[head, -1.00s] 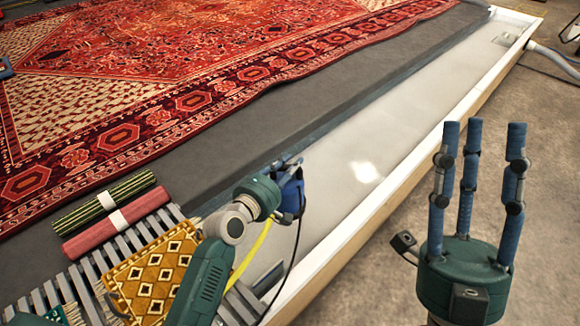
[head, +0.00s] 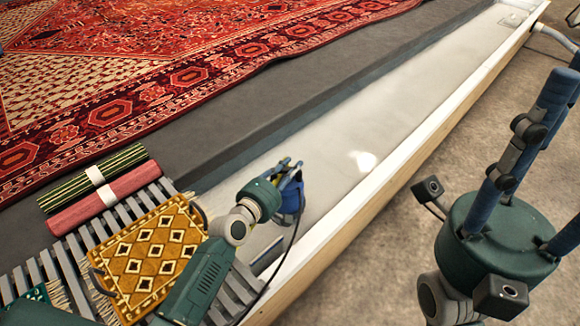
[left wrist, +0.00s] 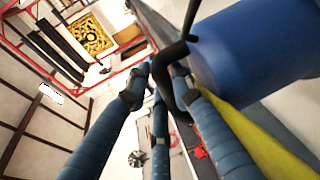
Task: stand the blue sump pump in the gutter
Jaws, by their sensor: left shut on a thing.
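The blue sump pump (head: 289,203) hangs from my left gripper (head: 290,172) over the near part of the gutter in the head view. The gutter (head: 400,112) is a long white-rimmed trough with pale, shiny water. In the left wrist view the pump is a blue cylinder (left wrist: 255,58) at upper right, with a black curved handle (left wrist: 178,75) among my left fingers. I cannot tell whether the pump's base touches the water or floor. My right gripper (head: 548,140) is open and empty right of the gutter; some fingertips are cut off.
A slatted grey rack (head: 222,290) at lower left carries a yellow patterned mat (head: 155,258) and two rolled rugs (head: 105,205). A large red rug (head: 170,75) lies behind. A black cable (head: 283,250) runs down from the pump. A hose (head: 555,37) meets the far end.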

